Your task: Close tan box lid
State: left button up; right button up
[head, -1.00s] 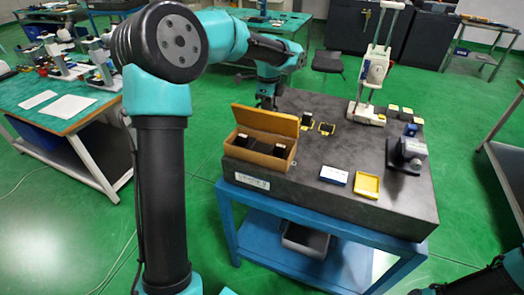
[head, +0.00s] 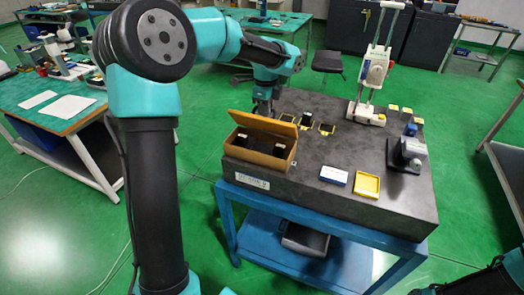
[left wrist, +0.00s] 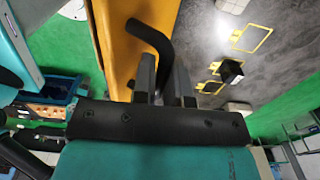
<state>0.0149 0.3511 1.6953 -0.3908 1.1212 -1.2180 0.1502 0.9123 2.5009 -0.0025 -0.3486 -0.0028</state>
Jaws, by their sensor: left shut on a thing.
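The tan box (head: 262,157) stands at the left front edge of the dark slab, with dark blocks inside. Its tan lid (head: 263,126) is raised along the back side and leans forward over the box. My left gripper (head: 263,107) is behind the lid, its fingertips partly hidden. In the left wrist view the gripper (left wrist: 165,72) is shut on a black bent bar (left wrist: 152,36), whose curved end is by the orange-tan lid (left wrist: 122,45). I cannot tell whether the bar touches the lid. My right gripper is not in view.
Yellow outlined spots (head: 327,129) and a black block (head: 306,122) lie right of the box. A blue-white box (head: 334,175), a yellow tray (head: 367,185), a grey-blue device (head: 408,154) and a tall white stand (head: 376,70) share the slab (head: 350,150).

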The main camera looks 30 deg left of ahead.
aim_at(259, 120)
pick_arm(q)
jog(key=shift+s+d+f, duration=0.1)
jog(key=shift+s+d, duration=0.05)
jog(key=shift+s, duration=0.65)
jog(key=shift+s+d+f, duration=0.1)
jog(key=shift+s+f, duration=0.15)
jog(key=shift+s, duration=0.45)
jog(key=shift+s+f, duration=0.1)
jog(key=shift+s, duration=0.1)
jog(key=shift+s+d, duration=0.1)
jog(key=shift+s+d+f, duration=0.1)
jog(key=shift+s+f, duration=0.35)
jog(key=shift+s, duration=0.35)
jog(key=shift+f, duration=0.1)
